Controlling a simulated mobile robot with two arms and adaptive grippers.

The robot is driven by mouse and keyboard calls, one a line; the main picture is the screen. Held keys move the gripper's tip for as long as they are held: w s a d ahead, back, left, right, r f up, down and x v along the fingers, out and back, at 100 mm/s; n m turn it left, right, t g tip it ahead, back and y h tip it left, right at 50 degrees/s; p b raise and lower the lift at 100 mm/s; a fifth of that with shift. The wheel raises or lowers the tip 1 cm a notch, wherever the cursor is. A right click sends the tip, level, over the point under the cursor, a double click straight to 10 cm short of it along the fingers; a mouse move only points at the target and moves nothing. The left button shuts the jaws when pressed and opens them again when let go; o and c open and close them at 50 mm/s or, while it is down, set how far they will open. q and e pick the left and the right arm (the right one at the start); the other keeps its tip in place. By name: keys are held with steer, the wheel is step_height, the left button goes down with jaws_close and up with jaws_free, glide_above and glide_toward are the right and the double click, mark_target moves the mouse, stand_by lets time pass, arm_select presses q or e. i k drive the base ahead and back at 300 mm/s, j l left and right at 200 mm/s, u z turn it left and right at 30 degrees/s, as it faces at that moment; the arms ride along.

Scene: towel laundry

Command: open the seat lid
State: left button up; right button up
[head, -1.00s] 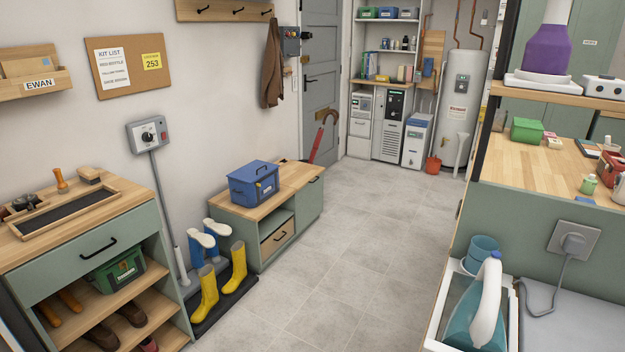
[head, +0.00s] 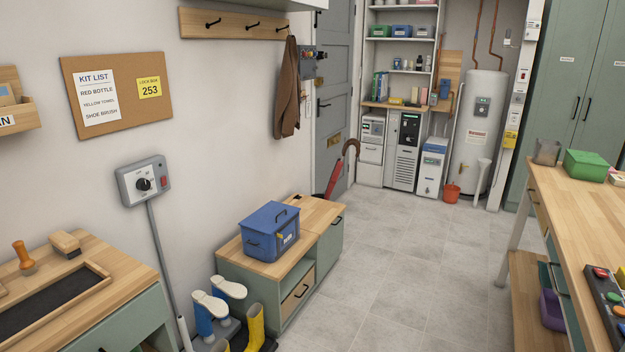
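A low bench with a wooden top (head: 232,249) and green-grey sides stands against the left wall. Its top has a seam, with a separate wooden panel (head: 318,212) at the far end; the top lies flat and shut. A blue lidded box (head: 270,232) with a dark handle sits on the nearer part of the top. Below is an open cubby with a wooden drawer (head: 297,290), and a green-grey front with a dark handle at the far end. Neither of my grippers is in view.
Yellow boots (head: 256,328) and upturned blue-and-white boots (head: 207,318) stand at the bench's near end. A cabinet (head: 125,262) is at the lower left, a worktable (head: 580,215) at the right. Grey floor (head: 420,270) between them is clear. A red umbrella (head: 336,178) stands beyond the bench.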

mark_target(316, 215)
steer(key=i+l, duration=0.15)
steer(key=i, duration=0.9)
steer(key=i+l+z, duration=0.15)
steer(key=i, duration=0.85)
